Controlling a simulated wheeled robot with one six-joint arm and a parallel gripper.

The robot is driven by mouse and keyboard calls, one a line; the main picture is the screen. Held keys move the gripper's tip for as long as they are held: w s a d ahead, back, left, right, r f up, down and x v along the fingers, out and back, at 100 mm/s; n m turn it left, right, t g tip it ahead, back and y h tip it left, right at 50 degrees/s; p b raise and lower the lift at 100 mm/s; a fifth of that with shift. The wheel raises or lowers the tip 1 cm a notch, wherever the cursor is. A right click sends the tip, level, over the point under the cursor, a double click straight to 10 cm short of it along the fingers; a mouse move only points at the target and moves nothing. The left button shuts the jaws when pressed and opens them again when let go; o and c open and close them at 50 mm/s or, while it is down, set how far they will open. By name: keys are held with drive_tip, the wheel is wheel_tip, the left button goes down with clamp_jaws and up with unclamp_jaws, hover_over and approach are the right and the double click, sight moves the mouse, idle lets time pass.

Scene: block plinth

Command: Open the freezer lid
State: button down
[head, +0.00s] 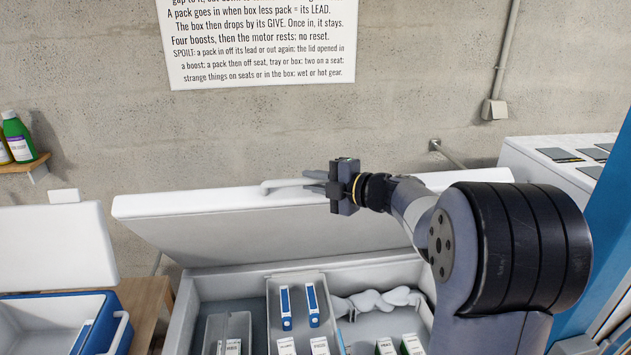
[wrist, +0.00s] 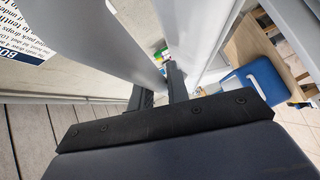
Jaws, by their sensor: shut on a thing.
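The white freezer lid (head: 250,232) stands raised at a slant above the chest in the head view, its underside facing me. A pale bar handle (head: 283,184) runs along its upper edge. My gripper (head: 332,187) is shut on this handle, with the arm reaching in from the right. In the wrist view the dark fingers (wrist: 160,92) reach up between two pale surfaces; the exact grip is hard to make out there. The open freezer (head: 183,318) shows below the lid, with its front part out of frame and its right side hidden by my arm.
Inside the freezer are a divider bin (head: 293,283) with blue-and-white packs, more packs and a white lumpy thing (head: 376,302). A blue cooler (head: 113,327) with its white lid up stands at left. A wall sign (head: 258,45) hangs behind. A white cabinet (head: 545,150) stands at right.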

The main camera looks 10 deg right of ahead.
drive_tip(key=c, duration=1.4)
unclamp_jaws()
drive_tip(key=shift+o, duration=0.2)
drive_tip(key=b+v, duration=0.2)
drive_tip(key=v, duration=0.8)
drive_tip(key=shift+s+d+b, duration=0.25)
drive_tip(key=shift+s+b, duration=0.05)
drive_tip(key=shift+b, duration=0.05)
drive_tip(key=shift+r, duration=0.1)
drive_tip(key=shift+c, duration=0.4)
